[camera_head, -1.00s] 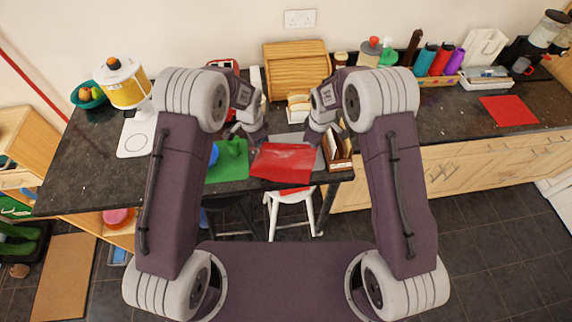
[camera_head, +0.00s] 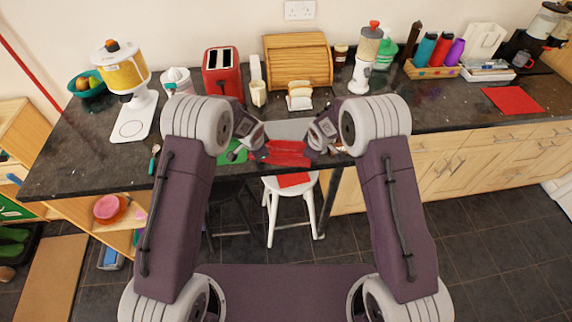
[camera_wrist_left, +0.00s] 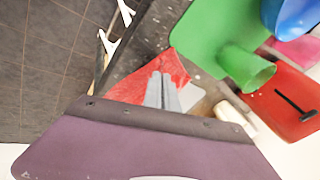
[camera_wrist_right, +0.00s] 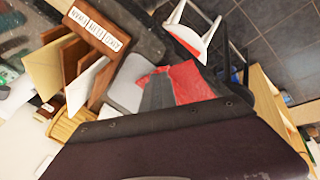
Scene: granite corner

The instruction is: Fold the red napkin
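The red napkin (camera_head: 287,153) is crumpled over the front part of the counter, between my two grippers. It also shows at the fingertips in the left wrist view (camera_wrist_left: 135,82) and the right wrist view (camera_wrist_right: 188,82). My left gripper (camera_head: 259,143) is shut on its left side; the two fingers look closed together over the cloth. My right gripper (camera_head: 321,144) is shut on its right side. A grey placemat (camera_head: 288,128) lies behind and partly under the napkin. The exact pinch points are partly hidden by the fingers.
A green mat with a green cup (camera_wrist_left: 245,68) is to the left. A letter rack with cards (camera_wrist_right: 88,65) is to the right. A toaster (camera_head: 222,75) and bread box (camera_head: 298,62) stand behind. A white stool (camera_head: 270,212) is below the counter edge.

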